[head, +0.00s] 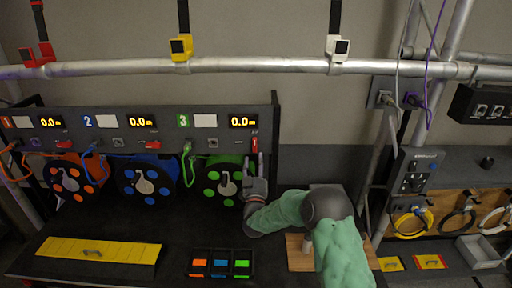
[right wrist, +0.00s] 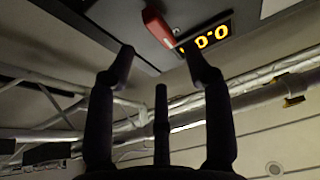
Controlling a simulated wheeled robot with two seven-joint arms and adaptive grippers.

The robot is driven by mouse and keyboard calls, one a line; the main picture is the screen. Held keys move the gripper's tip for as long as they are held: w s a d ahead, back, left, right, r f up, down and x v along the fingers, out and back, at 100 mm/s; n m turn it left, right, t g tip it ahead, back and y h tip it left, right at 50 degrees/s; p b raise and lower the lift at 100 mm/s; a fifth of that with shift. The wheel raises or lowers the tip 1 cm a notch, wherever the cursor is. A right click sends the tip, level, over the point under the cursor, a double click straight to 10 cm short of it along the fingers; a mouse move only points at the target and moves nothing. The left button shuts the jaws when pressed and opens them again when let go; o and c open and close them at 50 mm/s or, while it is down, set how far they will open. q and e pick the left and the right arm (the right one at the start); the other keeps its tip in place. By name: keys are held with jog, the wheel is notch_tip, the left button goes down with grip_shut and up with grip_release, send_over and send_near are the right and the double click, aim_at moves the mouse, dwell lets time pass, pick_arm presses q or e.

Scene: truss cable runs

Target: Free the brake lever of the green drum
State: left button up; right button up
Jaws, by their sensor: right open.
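The green drum (head: 224,182) hangs at the right end of the rack, under the panel section marked 3. Its red brake lever (head: 254,145) points up and down at the panel's right end, below the lit display. My right gripper (head: 254,161) is just below that lever, beside the green drum, with its fingers pointing up. In the right wrist view the open fingers (right wrist: 160,62) have nothing between them. The red lever (right wrist: 158,27) shows beyond the fingertips, apart from them, left of the display (right wrist: 208,36). My left gripper is not in view.
The orange drum (head: 71,182) and blue drum (head: 146,182) hang to the left, their red levers lying sideways. A yellow cover (head: 98,251) and a tray of coloured blocks (head: 221,263) lie on the bench. A truss pipe (head: 250,65) crosses above the rack.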

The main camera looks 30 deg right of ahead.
aim_at(256, 147)
jog(key=p+x, duration=0.1)
jog(key=x, duration=0.6)
jog(key=shift+w, duration=0.15)
grip_shut()
